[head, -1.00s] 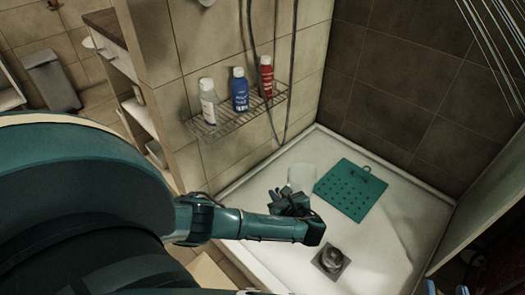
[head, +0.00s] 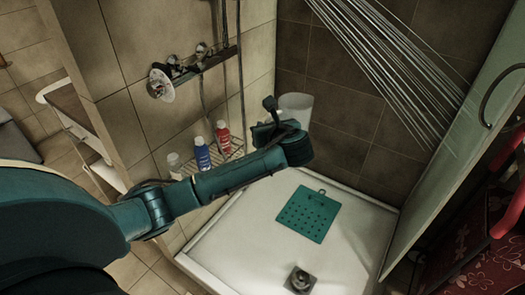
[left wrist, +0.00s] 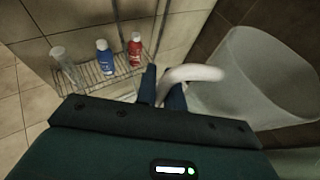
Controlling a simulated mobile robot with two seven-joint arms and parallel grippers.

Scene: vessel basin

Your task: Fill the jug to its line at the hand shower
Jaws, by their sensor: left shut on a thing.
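The translucent white jug (head: 296,108) is held up in the air above the shower tray, and it fills the right of the left wrist view (left wrist: 262,80). My left gripper (head: 276,125) is shut on the jug's handle (left wrist: 190,73). The jug's line and any water inside cannot be made out. Streams of water (head: 395,75) fall at the upper right of the head view, to the right of the jug and apart from it. The shower head itself is out of view. My right gripper is not in view.
A teal mat (head: 309,213) and drain (head: 300,280) are on the tray (head: 245,240). A glass door (head: 440,170) stands right.

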